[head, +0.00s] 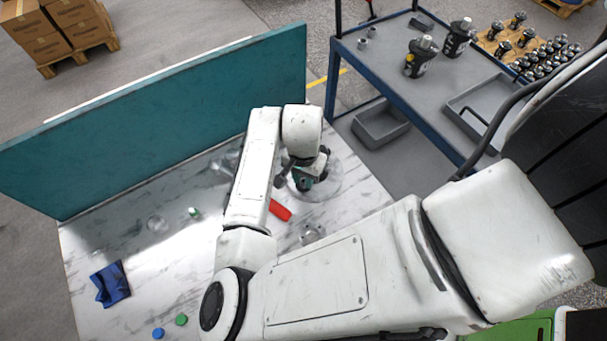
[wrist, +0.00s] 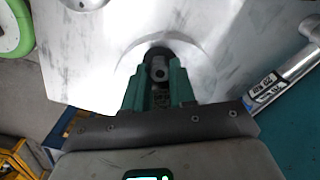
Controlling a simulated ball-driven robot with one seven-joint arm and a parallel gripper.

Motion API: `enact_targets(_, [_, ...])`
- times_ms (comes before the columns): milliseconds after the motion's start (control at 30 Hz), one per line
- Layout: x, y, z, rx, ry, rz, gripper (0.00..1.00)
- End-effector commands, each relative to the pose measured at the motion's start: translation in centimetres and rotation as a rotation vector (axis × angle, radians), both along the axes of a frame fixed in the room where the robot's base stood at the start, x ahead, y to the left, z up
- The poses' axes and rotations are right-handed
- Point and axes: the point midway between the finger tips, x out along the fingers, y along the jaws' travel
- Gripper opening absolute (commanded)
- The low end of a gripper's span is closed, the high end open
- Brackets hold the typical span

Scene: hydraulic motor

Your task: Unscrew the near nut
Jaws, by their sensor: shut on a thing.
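My gripper (wrist: 160,80) has green fingers shut on a small grey round piece with a hole in its end, which I take to be the near nut (wrist: 160,69). The nut sits at a dark round recess at the edge of a large silver metal body, the motor (wrist: 100,65). In the head view my gripper (head: 304,182) points down at the motor (head: 325,188) on the marble-patterned table. My wrist hides most of the motor there, and the nut cannot be made out. Whether the nut is still on its thread cannot be told.
A red object (head: 279,210) and a metal part (head: 312,234) lie close to the gripper. A teal panel (head: 170,125) walls the table's back. A blue cloth (head: 111,284) and green (head: 181,320) and blue (head: 158,333) caps lie front left. A blue-framed cart (head: 385,75) stands right.

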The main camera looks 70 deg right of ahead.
Motion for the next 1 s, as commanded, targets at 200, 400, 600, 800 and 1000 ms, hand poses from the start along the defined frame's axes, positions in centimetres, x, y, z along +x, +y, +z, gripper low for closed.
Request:
enact_targets(200, [-0.09,-0.06,0.13,-0.002,0.003,0.085,0.0])
enact_targets(400, [-0.05,-0.08,0.06,-0.003,0.002,0.341,0.0])
enact_targets(600, [-0.02,0.01,0.07,0.001,0.0,0.402,0.0])
enact_targets(800, [-0.01,0.01,0.07,0.001,0.0,0.399,0.33])
enact_targets(1000, [-0.01,0.0,0.08,0.0,0.0,0.398,0.36])
